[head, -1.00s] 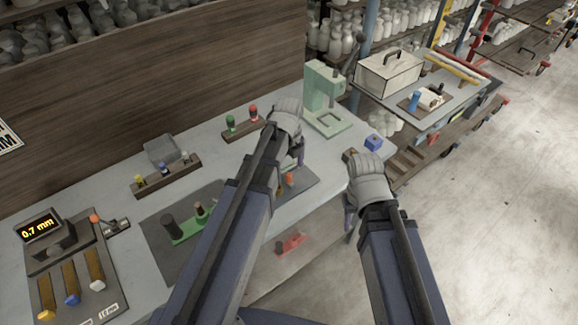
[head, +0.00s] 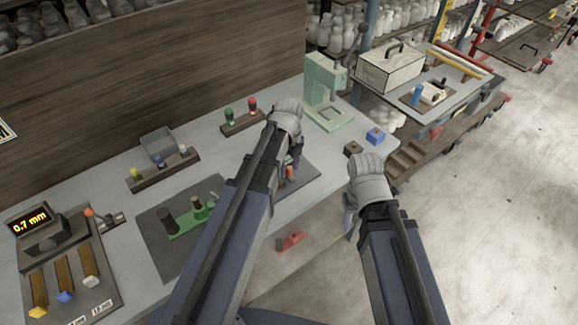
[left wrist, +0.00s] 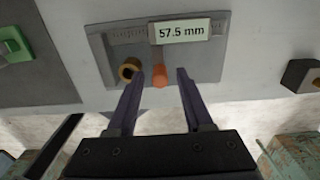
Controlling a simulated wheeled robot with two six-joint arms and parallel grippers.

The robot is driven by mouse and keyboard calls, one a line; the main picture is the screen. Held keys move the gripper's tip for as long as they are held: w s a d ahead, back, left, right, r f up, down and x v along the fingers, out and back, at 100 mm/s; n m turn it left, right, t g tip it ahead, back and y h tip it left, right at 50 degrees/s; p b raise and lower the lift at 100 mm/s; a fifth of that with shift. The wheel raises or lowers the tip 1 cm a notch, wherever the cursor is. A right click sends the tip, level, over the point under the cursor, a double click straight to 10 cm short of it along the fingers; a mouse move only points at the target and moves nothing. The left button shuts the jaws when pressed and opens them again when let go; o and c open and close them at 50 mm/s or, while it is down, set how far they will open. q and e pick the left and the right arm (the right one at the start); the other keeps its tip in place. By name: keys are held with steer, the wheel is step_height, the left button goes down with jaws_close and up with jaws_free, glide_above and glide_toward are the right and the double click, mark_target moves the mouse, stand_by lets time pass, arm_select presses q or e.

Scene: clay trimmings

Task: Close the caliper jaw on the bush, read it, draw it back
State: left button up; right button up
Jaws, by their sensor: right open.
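The caliper (left wrist: 215,62) is a grey plate on the bench with a label reading 57.5 mm. Its orange knob (left wrist: 159,76) also shows in the head view (head: 290,172). The brass-coloured ring-like bush (left wrist: 130,69) sits just left of the knob, and I cannot tell whether a jaw touches it. My left gripper (left wrist: 160,76) is open, with its fingers apart to either side of the knob; in the head view my arm partly hides the caliper. My right gripper (head: 349,213) is open and empty off the bench's front edge.
A gauge (head: 40,246) reading 0.7 mm stands at the left. A green fixture (head: 192,220) lies on a dark mat beside my left arm. A green press (head: 322,84) and a blue block (head: 375,137) stand at the back right.

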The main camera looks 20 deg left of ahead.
arm_select(q)
jaws_close()
steer(key=shift+s+a, duration=0.9)
steer(key=shift+s, duration=0.3)
stand_by(1.3)
steer(key=o, duration=0.8)
jaws_free()
steer(key=shift+c, duration=0.2)
steer(key=shift+r, duration=0.1)
step_height(320, 180, up, 8)
steer(key=p, duration=0.8)
stand_by(0.3)
